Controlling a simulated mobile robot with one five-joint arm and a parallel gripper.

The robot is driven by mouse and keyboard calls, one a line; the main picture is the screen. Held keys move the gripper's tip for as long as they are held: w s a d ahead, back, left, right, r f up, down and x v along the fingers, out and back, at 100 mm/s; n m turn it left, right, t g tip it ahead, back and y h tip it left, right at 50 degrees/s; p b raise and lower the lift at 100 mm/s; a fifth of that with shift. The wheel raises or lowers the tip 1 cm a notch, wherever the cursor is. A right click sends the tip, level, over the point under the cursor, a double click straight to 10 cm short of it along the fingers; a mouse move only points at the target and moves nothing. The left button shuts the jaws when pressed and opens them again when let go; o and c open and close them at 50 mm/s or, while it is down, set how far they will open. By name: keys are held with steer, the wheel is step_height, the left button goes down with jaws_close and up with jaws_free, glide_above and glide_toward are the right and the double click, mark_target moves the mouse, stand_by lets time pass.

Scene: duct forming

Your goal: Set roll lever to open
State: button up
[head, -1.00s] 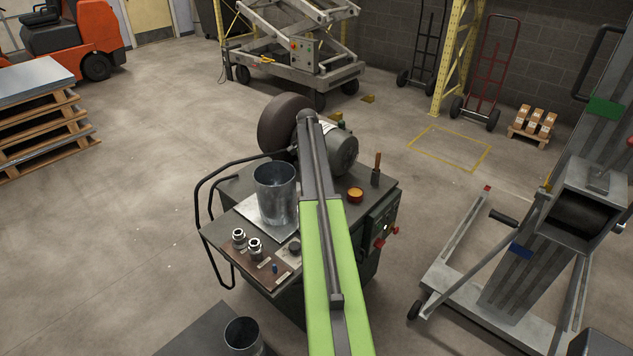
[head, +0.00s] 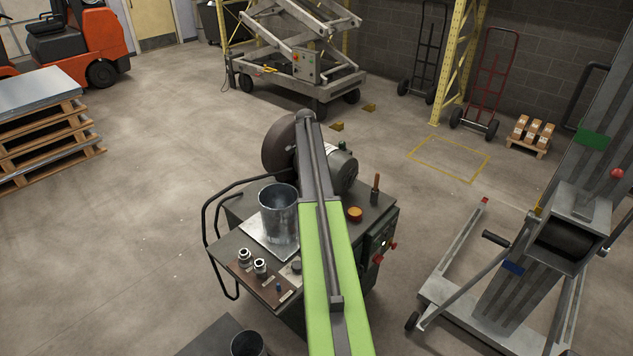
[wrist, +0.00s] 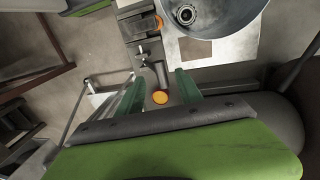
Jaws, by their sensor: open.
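An upright lever with a brown handle (head: 375,188) stands on top of the dark machine, right of the motor; I take it for the roll lever. In the wrist view my gripper (wrist: 158,93) has its two green fingers apart, with nothing held. A round orange end (wrist: 160,97) shows between the fingers and looks like the lever's handle seen from above. I cannot tell whether the fingers touch it. In the head view my arm hides the gripper.
A metal cylinder (head: 280,212) stands on the machine's near part, beside two small fittings (head: 252,262). A grey lift (head: 500,290) stands to the right; floor between is clear.

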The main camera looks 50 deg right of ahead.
step_height(320, 180, up, 7)
steer(key=w+p, duration=0.1)
steer(key=p, duration=0.4)
steer(key=shift+w+f, duration=0.1)
